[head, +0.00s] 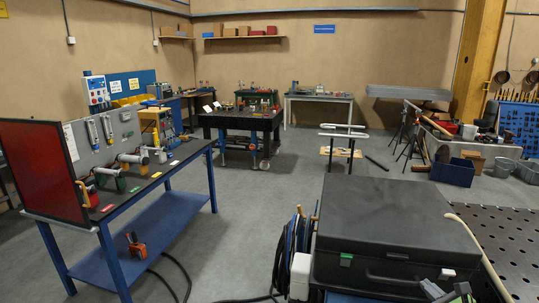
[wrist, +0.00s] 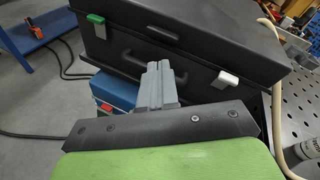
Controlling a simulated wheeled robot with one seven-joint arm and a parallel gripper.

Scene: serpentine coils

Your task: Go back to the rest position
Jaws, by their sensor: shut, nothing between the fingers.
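My gripper (wrist: 159,70) shows in the wrist view as two grey fingers closed together, with nothing between them. It points at the front of a large black case (wrist: 190,38), and I cannot tell the gap between them. In the head view, the grey fingertips of my gripper (head: 431,288) show at the bottom edge, in front of the same black case (head: 395,225). The case is closed, with a green latch (head: 345,259) and a white latch (head: 447,273) on its front.
A blue workbench (head: 165,215) with a red panel stands at the left. A perforated metal table (head: 510,240) and a beige hose (head: 480,248) lie right of the case. Cables hang beside the case's left side. The grey floor (head: 260,210) in the middle is open.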

